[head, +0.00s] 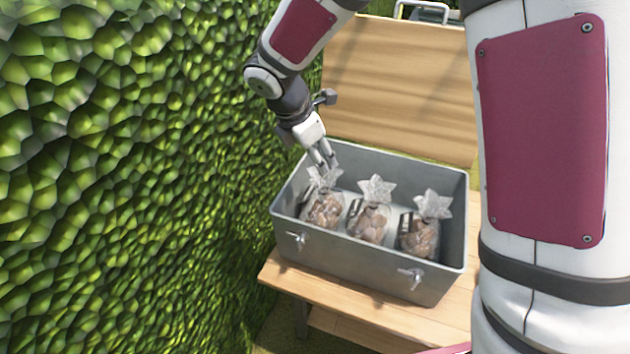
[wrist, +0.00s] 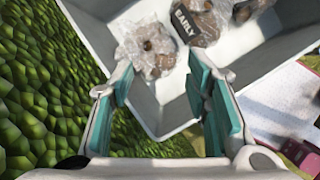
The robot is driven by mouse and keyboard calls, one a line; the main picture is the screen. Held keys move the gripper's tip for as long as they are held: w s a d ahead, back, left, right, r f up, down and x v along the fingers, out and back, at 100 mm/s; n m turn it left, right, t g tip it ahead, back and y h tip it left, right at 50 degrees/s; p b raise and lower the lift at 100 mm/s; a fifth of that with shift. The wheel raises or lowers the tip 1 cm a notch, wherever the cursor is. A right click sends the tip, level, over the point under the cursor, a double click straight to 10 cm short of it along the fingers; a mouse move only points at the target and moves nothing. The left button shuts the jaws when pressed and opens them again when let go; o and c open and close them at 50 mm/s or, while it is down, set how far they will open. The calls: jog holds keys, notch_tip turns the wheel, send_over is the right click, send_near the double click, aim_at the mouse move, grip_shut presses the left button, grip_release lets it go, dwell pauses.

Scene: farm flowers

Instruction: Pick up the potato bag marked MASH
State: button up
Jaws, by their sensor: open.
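Three clear bags of potatoes with gathered, frilled tops stand in a row in a grey metal box: a left bag (head: 323,210), a middle bag (head: 368,222) and a right bag (head: 418,237). Each has a dark tag, unreadable in the head view. In the wrist view one bag's tag (wrist: 188,20) reads EARLY. A nearer bag (wrist: 150,45) shows its frilled top there, with no tag readable. I cannot see the word MASH. My gripper (head: 321,157) is open and empty, just above the left bag's top; in the wrist view its fingers (wrist: 161,78) are apart.
The box (head: 350,267) has raised walls around the bags and latches on its front. It stands on a wooden bench (head: 330,300) with a tall wooden back (head: 400,85). A green hedge (head: 130,180) rises close on the left.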

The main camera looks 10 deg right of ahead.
aim_at(322, 184)
jog(key=shift+n, duration=0.9)
jog(key=w+f, duration=0.1)
jog(key=f, duration=0.2)
jog(key=w+f, duration=0.1)
jog(key=f, duration=0.3)
jog(key=w+f+b, duration=0.1)
jog(key=f, duration=0.3)
jog(key=shift+w+d, duration=0.15)
jog(key=shift+d, duration=0.2)
jog(key=shift+w+b+x, duration=0.15)
jog(key=shift+b+x, duration=0.05)
jog(key=shift+x, duration=1.2)
jog(key=shift+w+b+x, duration=0.1)
jog(key=shift+b+x, duration=0.1)
jog(key=shift+x, duration=1.25)
jog(key=shift+d+r, duration=0.15)
jog(key=shift+c, duration=0.6)
